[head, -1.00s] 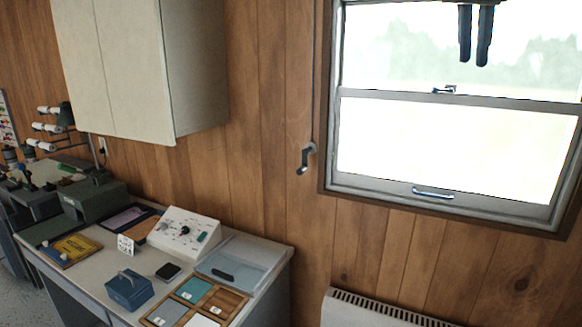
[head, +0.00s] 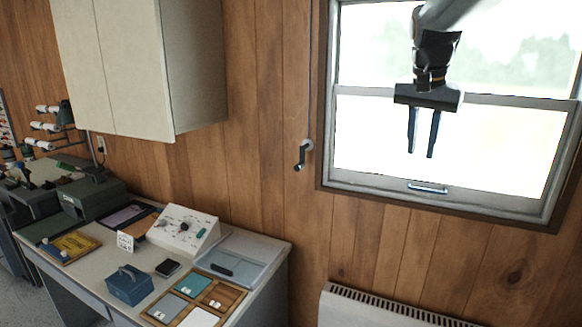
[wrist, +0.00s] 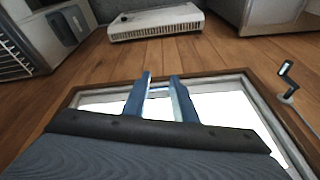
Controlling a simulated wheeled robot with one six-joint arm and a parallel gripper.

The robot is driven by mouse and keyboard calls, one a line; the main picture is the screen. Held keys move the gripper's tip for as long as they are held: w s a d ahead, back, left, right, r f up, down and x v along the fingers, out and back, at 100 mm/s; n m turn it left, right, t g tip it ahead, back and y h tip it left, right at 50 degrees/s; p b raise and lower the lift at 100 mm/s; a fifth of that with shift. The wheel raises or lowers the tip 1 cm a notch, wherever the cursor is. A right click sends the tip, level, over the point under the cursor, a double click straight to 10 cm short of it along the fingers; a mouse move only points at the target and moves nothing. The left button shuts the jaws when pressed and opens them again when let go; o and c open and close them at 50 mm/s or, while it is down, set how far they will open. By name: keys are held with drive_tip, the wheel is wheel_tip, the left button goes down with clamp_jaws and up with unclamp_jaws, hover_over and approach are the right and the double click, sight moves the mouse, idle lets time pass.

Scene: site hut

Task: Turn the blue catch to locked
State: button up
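The window (head: 345,130) has a lower sash with a grey meeting rail (head: 365,91). The blue catch on that rail is hidden behind my gripper now, so I cannot tell its position. My gripper (head: 421,154) hangs in front of the window, fingers pointing down over the lower pane. Its two fingers are apart with nothing between them. The wrist view also shows the open fingers (wrist: 160,78) over the window. A bluish pull handle (head: 428,188) sits on the lower sash's bottom rail, below the fingertips.
A crank handle (head: 303,155) hangs on the wood wall left of the window. A white heater (head: 370,308) stands below. A desk (head: 98,262) at the left holds a control box (head: 183,230), a blue box (head: 129,286) and trays. A cabinet (head: 140,70) hangs above it.

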drive_tip(key=s+a+f+n+y, duration=0.1)
drive_tip(key=s+a+f+n, duration=0.3)
drive_tip(key=s+f, duration=0.6)
drive_tip(key=s+a+f+n+g, duration=0.1)
drive_tip(key=s+a+f+n, duration=0.3)
drive_tip(key=s+f, duration=0.7)
wheel_tip(320, 180, down, 8)
drive_tip(key=a, duration=0.2)
drive_tip(key=shift+s+a+r+y+b, duration=0.2)
drive_tip(key=shift+s+a+y+b, duration=0.1)
drive_tip(key=shift+y+b, duration=0.1)
drive_tip(key=shift+o, duration=0.8)
